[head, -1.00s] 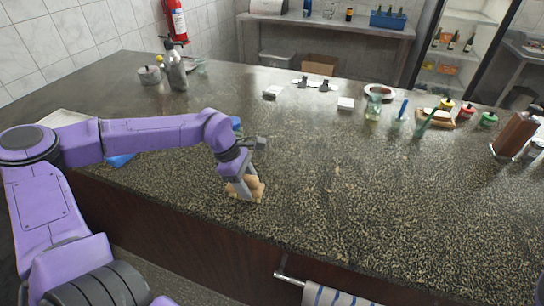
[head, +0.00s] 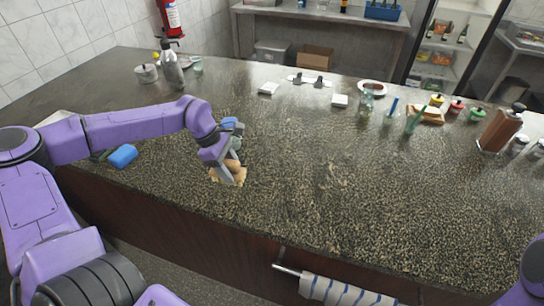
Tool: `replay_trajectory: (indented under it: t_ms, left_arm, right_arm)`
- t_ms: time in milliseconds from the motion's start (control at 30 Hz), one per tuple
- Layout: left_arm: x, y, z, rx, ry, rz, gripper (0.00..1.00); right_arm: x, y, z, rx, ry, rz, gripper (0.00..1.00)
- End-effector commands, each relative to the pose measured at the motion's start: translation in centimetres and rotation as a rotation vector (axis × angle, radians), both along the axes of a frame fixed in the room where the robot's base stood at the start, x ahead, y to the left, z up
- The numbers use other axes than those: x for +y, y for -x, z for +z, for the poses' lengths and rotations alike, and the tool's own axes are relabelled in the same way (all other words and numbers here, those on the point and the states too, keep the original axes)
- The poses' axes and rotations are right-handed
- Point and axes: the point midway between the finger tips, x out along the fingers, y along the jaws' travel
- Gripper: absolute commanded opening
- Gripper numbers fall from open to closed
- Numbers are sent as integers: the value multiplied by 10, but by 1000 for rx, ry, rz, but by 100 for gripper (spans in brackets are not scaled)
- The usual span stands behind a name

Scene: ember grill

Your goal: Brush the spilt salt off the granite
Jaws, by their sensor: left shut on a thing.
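My left gripper (head: 227,166) is shut on a tan wooden brush (head: 236,178), low at the granite counter (head: 400,200) near its front edge. The fingers hide part of the brush, and I cannot tell whether its underside touches the stone. The granite is dark with pale speckles, and I cannot clearly pick out salt grains from them. My right gripper is out of view.
A blue sponge (head: 123,156) lies left of the brush. A striped towel (head: 340,292) hangs in front. The middle counter is open.

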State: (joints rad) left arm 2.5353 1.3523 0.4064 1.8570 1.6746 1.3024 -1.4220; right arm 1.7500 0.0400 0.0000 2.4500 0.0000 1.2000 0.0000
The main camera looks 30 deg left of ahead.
Motion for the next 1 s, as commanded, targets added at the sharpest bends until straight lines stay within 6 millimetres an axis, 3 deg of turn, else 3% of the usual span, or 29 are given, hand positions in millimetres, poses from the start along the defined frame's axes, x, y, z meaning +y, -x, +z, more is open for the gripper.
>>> replay_trajectory:
  t_ms: [100,400,1000]
  left_arm:
    - [0,-1,15,-2,1,-1,24]
    - [-1,-1,34,-1,1,-3,24]
    - [-2,-1,35,-1,1,-3,24]
  right_arm:
    - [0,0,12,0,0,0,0]
    - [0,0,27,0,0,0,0]
    - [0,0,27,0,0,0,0]
